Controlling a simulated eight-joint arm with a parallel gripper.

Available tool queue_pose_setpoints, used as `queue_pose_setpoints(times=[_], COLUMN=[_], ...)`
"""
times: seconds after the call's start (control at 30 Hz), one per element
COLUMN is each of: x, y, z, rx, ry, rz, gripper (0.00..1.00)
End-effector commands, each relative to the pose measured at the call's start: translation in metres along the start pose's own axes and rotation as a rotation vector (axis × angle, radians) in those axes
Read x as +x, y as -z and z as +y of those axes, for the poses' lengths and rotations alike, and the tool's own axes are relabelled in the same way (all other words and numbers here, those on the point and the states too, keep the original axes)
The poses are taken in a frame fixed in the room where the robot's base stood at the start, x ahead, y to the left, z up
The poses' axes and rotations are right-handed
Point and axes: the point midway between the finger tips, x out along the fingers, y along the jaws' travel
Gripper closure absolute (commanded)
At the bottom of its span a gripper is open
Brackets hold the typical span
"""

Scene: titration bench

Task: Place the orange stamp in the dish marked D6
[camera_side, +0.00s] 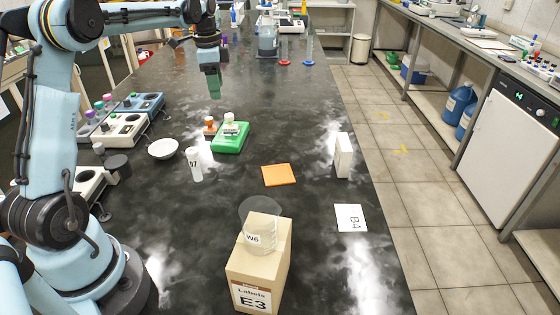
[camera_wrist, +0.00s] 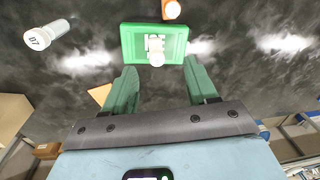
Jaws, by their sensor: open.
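The orange stamp (camera_side: 210,127) stands on the dark bench, just left of a green tray (camera_side: 228,140). It shows partly at the top edge of the wrist view (camera_wrist: 171,9).
A white labelled bottle (camera_side: 193,164) stands near the dish. A small white bottle (camera_side: 230,122) is on the tray. An orange pad (camera_side: 278,174), white box (camera_side: 343,158), B4 card (camera_side: 350,217), E3 box (camera_side: 256,274) and W6 beaker (camera_side: 261,220) are nearer the camera.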

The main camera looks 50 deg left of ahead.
Motion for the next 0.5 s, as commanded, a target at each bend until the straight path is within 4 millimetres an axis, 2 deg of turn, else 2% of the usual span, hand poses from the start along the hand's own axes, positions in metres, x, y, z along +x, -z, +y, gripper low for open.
queue_pose_setpoints(times=[0.03,0.2,0.37,0.5], x=[0.008,0.025,0.034,0.052], y=[-0.008,-0.026,-0.032,-0.033], z=[-0.011,-0.029,-0.033,-0.032], rx=[0.021,0.084,0.108,0.109], ry=[-0.018,-0.064,-0.079,-0.079], rz=[-0.008,-0.023,-0.026,-0.026], gripper=[0.43,0.43,0.43,0.43])
